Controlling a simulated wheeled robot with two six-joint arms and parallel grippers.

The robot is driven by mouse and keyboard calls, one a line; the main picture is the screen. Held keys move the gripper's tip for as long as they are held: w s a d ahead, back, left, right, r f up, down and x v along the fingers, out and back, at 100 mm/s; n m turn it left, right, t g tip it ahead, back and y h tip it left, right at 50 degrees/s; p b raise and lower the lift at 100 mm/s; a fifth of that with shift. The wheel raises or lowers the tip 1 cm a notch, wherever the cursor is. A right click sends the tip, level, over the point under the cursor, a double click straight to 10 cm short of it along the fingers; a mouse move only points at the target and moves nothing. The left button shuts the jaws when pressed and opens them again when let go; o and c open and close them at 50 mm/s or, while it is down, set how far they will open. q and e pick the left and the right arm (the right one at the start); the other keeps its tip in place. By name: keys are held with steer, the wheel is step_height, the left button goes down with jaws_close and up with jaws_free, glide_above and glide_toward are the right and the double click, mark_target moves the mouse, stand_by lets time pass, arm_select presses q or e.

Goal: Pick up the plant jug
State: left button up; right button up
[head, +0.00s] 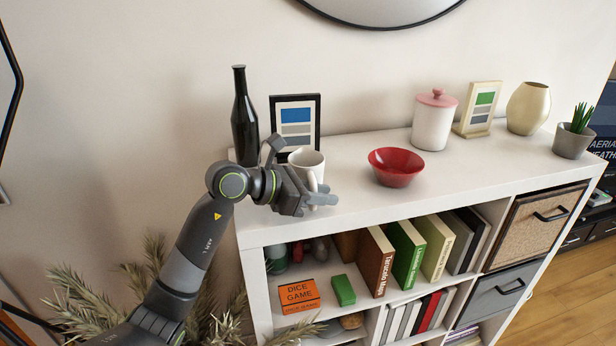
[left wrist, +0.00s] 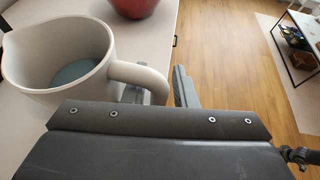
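The plant jug (head: 305,158) is a white jug with a handle, standing upright on the white shelf top near its left front edge. In the left wrist view the jug (left wrist: 40,50) shows blue-grey contents inside. My left gripper (head: 323,194) is at the jug's handle side. In the left wrist view my left gripper (left wrist: 160,90) is open, one finger showing through the handle loop and the other just outside the handle. A narrow gap shows between the outer finger and the handle. My right gripper is in neither view.
A dark bottle (head: 243,118) and a picture frame (head: 296,118) stand close behind the jug. A red bowl (head: 396,168) is to its right. A pink-lidded canister (head: 433,122) stands farther right. Shelf top between jug and bowl is clear.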

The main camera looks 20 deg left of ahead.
arm_select(q)
steer(key=shift+w+d+f, duration=0.1)
jaws_close()
stand_by(0.3)
step_height(320, 180, up, 10)
steer(key=b, duration=0.3)
